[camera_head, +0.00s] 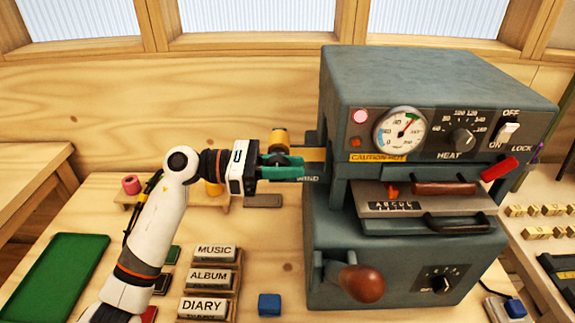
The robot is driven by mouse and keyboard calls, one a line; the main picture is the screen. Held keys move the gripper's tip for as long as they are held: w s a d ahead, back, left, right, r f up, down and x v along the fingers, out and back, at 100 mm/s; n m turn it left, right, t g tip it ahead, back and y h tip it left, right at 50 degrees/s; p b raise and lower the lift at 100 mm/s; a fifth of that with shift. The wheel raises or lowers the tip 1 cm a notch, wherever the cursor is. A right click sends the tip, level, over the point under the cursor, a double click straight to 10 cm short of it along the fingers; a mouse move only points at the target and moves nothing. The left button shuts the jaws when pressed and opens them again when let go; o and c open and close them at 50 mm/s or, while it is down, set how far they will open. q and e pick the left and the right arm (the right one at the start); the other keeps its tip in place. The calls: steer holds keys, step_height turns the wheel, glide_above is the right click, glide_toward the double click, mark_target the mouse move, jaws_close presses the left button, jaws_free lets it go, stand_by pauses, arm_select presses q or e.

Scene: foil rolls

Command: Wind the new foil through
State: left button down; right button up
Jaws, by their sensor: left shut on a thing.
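The grey stamping machine (440,85) stands at the right of the bench. A gold foil roll (279,138) shows just behind my left gripper, and a gold foil strip (313,155) runs flat to the machine's left side. My left gripper (296,172) has green fingers and is at the machine's left side, just below the strip. It is shut on what looks like the foil; the fingers hide the exact grip. My right gripper is not in view.
A wooden rack (188,204) holds a pink roll (131,184) and a gold roll (213,188). Wooden label blocks (210,278), a blue block (269,304) and a green tray (60,275) lie in front. A brown-knobbed handle (361,284) sticks out from the machine.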

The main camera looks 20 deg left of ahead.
arm_select(q)
steer(key=shift+y, duration=0.4)
steer(key=y+p, duration=0.1)
steer(key=y, duration=0.1)
steer(key=g+y+p, duration=0.1)
steer(key=y, duration=0.1)
steer(key=shift+f+g, duration=0.2)
steer(key=shift+g, duration=0.1)
steer(key=y, duration=0.1)
steer(key=y+p, duration=0.1)
steer(key=y, duration=0.1)
steer(key=shift+a+f+g+p, duration=0.1)
steer(key=shift+f+g+p, duration=0.1)
steer(key=shift+g+p, duration=0.1)
steer(key=y, duration=0.1)
steer(key=y+p, duration=0.1)
steer(key=shift+a+f+g+y, duration=0.1)
steer(key=shift+f+g+y, duration=0.2)
steer(key=shift+y, duration=0.1)
steer(key=y, duration=0.1)
steer(key=g+y, duration=0.1)
steer(key=y, duration=0.1)
steer(key=shift+s+a+f, duration=0.1)
steer(key=shift+a+f, duration=0.1)
steer(key=y, duration=0.2)
steer(key=g+y, duration=0.1)
steer(key=y, duration=0.2)
steer(key=shift+s+a+f+g+y, duration=0.1)
steer(key=shift+a+f+g+y, duration=0.2)
steer(key=shift+a, duration=0.1)
